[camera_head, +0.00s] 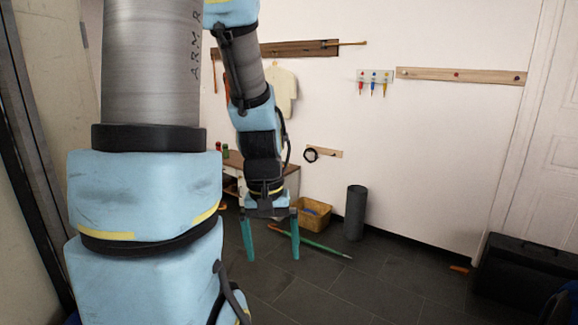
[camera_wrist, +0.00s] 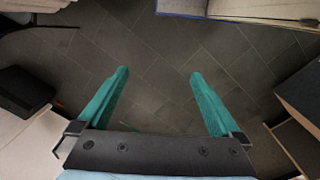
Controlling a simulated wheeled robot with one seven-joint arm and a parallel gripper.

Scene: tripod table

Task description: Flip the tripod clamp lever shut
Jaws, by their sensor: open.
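My gripper (camera_head: 271,256) hangs pointing down in the head view, its two teal fingers spread wide with nothing between them. In the wrist view my gripper (camera_wrist: 159,74) is also open and empty, over bare dark floor tiles. I cannot make out a tripod, a clamp or a lever in either view. My own arm covers much of the left and middle of the head view and may hide things behind it.
A yellow crate (camera_head: 312,214) and a dark grey cylinder (camera_head: 355,213) stand by the wall. A green pole (camera_head: 318,244) lies on the floor behind my gripper. A black case (camera_head: 525,273) is at the right. A low bench (camera_head: 234,160) stands behind my arm. Floor between is mostly clear.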

